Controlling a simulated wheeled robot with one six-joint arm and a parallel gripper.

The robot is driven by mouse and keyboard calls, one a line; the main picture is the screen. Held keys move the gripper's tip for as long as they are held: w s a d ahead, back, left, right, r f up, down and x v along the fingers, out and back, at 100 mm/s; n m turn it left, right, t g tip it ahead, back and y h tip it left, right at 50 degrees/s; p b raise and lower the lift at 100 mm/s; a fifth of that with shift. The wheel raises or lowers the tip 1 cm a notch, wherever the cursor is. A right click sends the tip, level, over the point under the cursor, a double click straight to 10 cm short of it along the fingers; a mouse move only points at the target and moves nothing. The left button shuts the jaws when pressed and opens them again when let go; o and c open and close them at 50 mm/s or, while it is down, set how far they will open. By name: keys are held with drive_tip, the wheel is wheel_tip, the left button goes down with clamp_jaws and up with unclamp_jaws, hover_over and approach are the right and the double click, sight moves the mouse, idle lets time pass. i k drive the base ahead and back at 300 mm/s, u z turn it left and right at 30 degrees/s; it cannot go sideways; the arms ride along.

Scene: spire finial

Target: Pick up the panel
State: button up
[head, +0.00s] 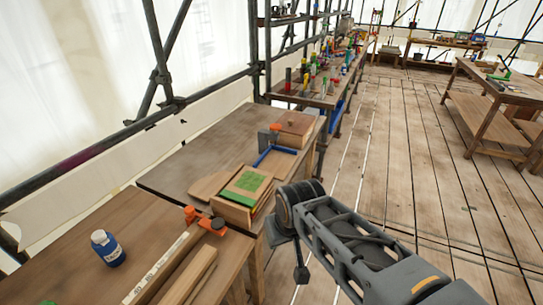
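A flat green-faced piece (249,181) lies on top of a pale wooden box (234,211) at the near edge of the bench; it may be the panel, but I cannot tell for sure. A thin wooden board (207,186) lies flat just left of the box. My gripper (290,256) hangs in front of the bench edge, to the right of and below the box, apart from it. It is seen from behind and its fingers are partly hidden, so I cannot tell whether it is open or holds anything.
A blue frame (275,155) and a brown box (296,128) sit farther back on the bench (205,150). An orange clamp (204,219), wooden beams (165,266) and a blue bottle (107,248) are on the nearer bench.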

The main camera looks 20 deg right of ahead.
sight(247, 187)
drive_tip(key=u, duration=4.3)
drive_tip(key=k, duration=1.9)
drive_tip(key=z, duration=0.4)
